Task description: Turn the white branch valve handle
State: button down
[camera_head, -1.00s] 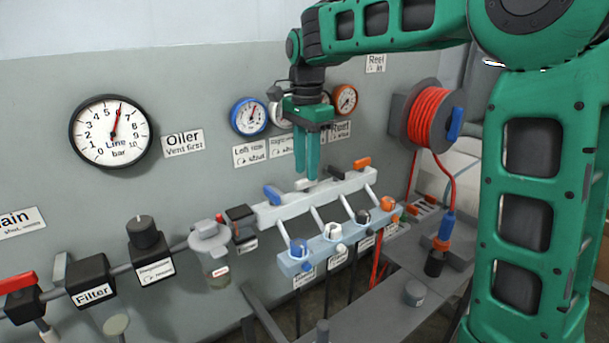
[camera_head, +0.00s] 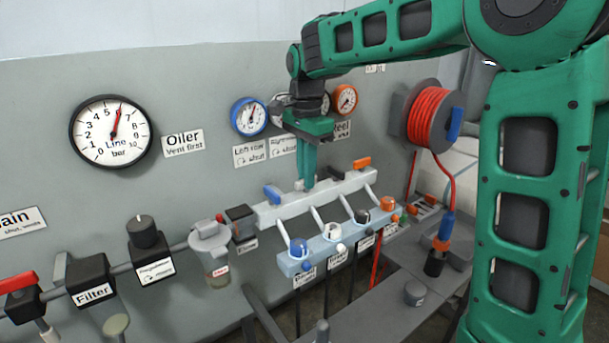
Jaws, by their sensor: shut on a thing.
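The white branch valve handle (camera_head: 299,186) is on top of the pale upper manifold bar (camera_head: 268,217), between the blue handle (camera_head: 273,194) and the orange handle (camera_head: 362,163). My gripper (camera_head: 308,184) points down at the bar. Its green fingers are close together, shut on the white handle, and they hide much of it. Which way the handle points is hard to tell.
A lower light-blue bar (camera_head: 318,252) carries several coloured knobs. Gauges (camera_head: 249,116) and labels are on the wall behind my gripper. A red hose reel (camera_head: 432,114) is to the right. A grey oiler (camera_head: 211,240) and a filter (camera_head: 92,282) stand left.

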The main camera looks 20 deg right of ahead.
jog(key=shift+w+n, duration=0.1)
jog(key=shift+n, duration=0.2)
jog(key=n, duration=0.5)
jog(key=shift+r+n, duration=0.1)
jog(key=shift+n, duration=0.2)
jog(key=n, duration=0.5)
jog(key=shift+a, duration=0.1)
jog(key=n, duration=0.6)
jog(key=shift+w+n, duration=0.1)
jog(key=shift+n, duration=0.2)
jog(key=c, duration=1.8)
grip_release()
